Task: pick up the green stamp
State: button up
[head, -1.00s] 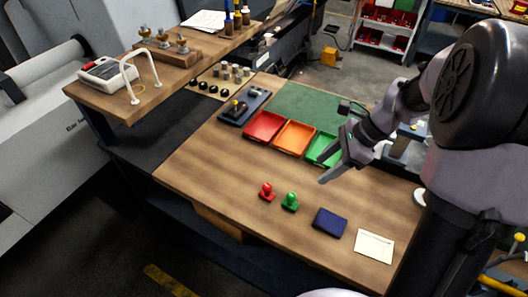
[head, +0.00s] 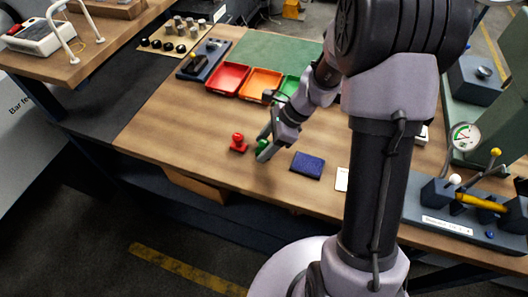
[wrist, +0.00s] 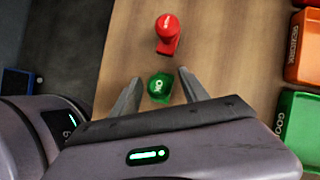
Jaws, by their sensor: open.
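The green stamp (wrist: 159,86) stands on the wooden table between the tips of my open gripper (wrist: 158,88) in the wrist view. Its round top carries white lettering. In the head view the green stamp (head: 262,146) is mostly hidden behind my gripper (head: 268,146). The fingers point down around it, and a gap shows on each side in the wrist view. The red stamp (head: 238,142) stands just to the left of it; it also shows above it in the wrist view (wrist: 167,30).
A dark blue pad (head: 307,165) lies right of my gripper, with a white card (head: 342,179) beyond it. Red (head: 228,77), orange (head: 261,82) and green (head: 288,87) trays stand behind. The table's front edge is close to the stamps.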

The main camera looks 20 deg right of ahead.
aim_at(261, 142)
jog(key=shift+r, duration=0.15)
jog(key=shift+c, duration=0.8)
grip_shut()
jog(key=shift+r, duration=0.1)
jog(key=shift+r, duration=0.25)
jog(key=r, duration=0.1)
jog(key=r+p, duration=0.2)
jog(key=shift+s+d+r, duration=0.15)
jog(key=shift+s+d, duration=0.05)
jog(key=shift+d, duration=0.05)
jog(key=s+d+p, duration=0.1)
jog(key=s+d, duration=0.5)
jog(key=d, duration=0.1)
jog(key=s+d+r+p, duration=0.1)
jog(key=s+d, duration=0.2)
jog(key=d, duration=0.1)
jog(key=shift+s+p, duration=0.35)
jog(key=shift+s+d, duration=0.25)
jog(key=shift+s, duration=0.1)
